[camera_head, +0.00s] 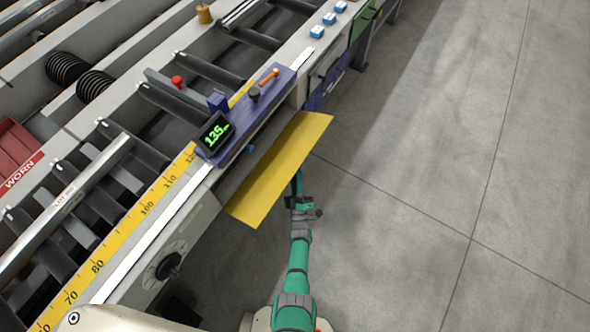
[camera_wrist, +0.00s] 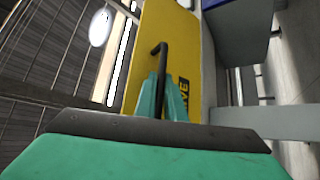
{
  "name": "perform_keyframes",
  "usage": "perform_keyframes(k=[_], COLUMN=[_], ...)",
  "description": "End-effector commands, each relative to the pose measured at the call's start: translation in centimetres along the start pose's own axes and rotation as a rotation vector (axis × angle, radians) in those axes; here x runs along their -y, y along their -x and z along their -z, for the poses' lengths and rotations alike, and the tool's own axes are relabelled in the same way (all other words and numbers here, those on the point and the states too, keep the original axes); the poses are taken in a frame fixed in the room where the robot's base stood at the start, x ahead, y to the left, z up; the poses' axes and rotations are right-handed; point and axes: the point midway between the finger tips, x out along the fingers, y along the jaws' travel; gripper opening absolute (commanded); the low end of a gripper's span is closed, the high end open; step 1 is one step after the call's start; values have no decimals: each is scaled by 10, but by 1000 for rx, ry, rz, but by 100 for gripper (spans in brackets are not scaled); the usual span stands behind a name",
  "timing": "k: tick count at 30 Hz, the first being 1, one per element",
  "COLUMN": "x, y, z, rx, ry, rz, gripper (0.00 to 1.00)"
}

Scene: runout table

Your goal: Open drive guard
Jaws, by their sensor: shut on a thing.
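The drive guard (camera_head: 280,172) is a yellow panel that juts out from the side of the runout table, below the purple block. It stands swung out from the table's side at an angle; the exact angle I cannot tell. In the wrist view the yellow guard (camera_wrist: 168,28) fills the middle, with part of a black-lettered label showing. A black bent handle (camera_wrist: 161,58) stands out from it. My gripper (camera_wrist: 164,98) has its green fingers shut on this handle. In the head view my gripper (camera_head: 298,184) is at the guard's right edge, with its fingertips partly hidden by the panel.
A green-lit display (camera_head: 214,133) reading about 135 and a purple block (camera_head: 240,128) sit above the guard. A yellow ruler (camera_head: 125,228) and a dial knob (camera_head: 168,265) lie to the left. Open grey floor (camera_head: 430,170) is on the right.

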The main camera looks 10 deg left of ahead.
Motion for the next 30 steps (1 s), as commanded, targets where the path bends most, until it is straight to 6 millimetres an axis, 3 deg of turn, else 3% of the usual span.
perform_keyframes(k=[9,13,24,30], x=[-1,0,0,0], y=[0,8,76,100], z=[0,0,-2,-1], rx=[0,1,7,4], ry=[-1,0,0,-1], rz=[-2,-2,0,0], gripper=[17,17,17,17])
